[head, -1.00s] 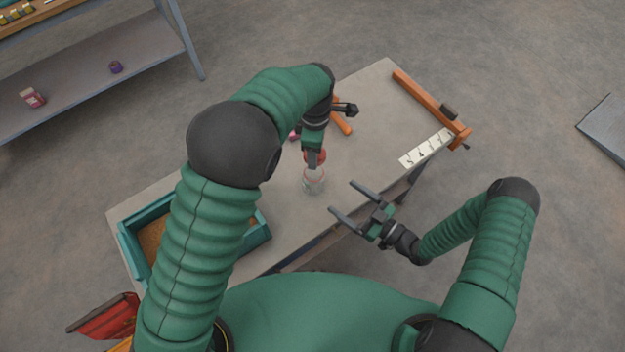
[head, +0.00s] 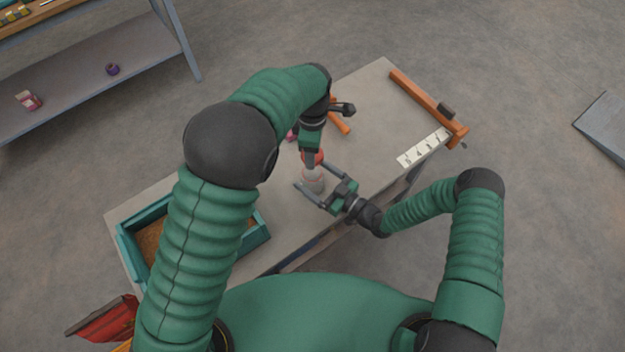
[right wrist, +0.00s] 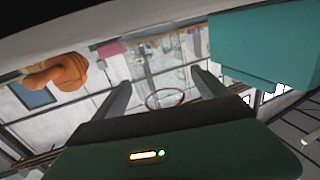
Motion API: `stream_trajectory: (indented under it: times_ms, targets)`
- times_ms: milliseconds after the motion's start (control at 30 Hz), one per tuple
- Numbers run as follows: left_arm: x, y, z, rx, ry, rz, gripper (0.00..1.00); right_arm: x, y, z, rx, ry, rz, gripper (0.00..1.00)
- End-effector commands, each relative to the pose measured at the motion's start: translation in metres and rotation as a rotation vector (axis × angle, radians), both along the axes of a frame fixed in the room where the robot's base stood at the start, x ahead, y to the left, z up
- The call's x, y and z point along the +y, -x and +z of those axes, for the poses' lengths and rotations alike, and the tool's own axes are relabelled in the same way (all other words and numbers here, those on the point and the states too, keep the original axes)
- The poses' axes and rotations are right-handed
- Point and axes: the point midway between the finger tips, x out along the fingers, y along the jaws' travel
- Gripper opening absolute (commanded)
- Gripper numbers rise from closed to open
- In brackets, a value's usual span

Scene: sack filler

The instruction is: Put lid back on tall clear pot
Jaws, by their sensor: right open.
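The tall clear pot (head: 314,186) stands on the table near its front edge. In the right wrist view the clear pot (right wrist: 160,62) shows between the fingers, with a thin reddish ring at one end. My left gripper (head: 311,163) points down over the pot and appears shut on the red lid (head: 318,156). The fingers partly hide the lid, and I cannot tell whether it touches the pot's rim. My right gripper (head: 314,175) is open, with one finger on each side of the pot. In the right wrist view its fingers (right wrist: 160,85) stand apart.
A teal tray (head: 126,250) with brown contents sits at the table's left end. Orange-handled tools (head: 340,125) lie behind my left gripper. An orange bar (head: 425,100) and a white numbered strip (head: 424,148) lie at the right end. The middle right tabletop is clear.

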Motion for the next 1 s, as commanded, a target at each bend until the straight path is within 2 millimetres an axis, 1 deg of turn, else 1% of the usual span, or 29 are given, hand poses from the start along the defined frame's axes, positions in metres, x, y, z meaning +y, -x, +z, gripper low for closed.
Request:
stream_trajectory:
  times_ms: [67,100,733,900,1000]
  targets:
    - [0.0001,0.0,0.0,0.0,0.0,0.0,0.15,-0.0001,0.0002,-0.0001,0.0,0.0,0.0,0.85]
    - [0.0001,0.0,0.0,0.0,0.0,0.0,0.15,-0.0002,0.0003,-0.0001,0.0,0.0,0.0,0.82]
    - [0.0001,0.0,0.0,0.0,0.0,0.0,0.15,-0.0003,0.0005,-0.0003,0.001,0.001,0.0,0.0]
    - [0.0002,0.0,-0.0008,0.0,0.0,0.0,0.15,-0.0003,0.0005,-0.0004,0.001,0.001,0.0,0.0]
    - [0.0003,0.0005,-0.0094,0.004,-0.002,0.0,0.15,-0.0003,0.0005,-0.0005,0.001,0.001,0.0,0.0]
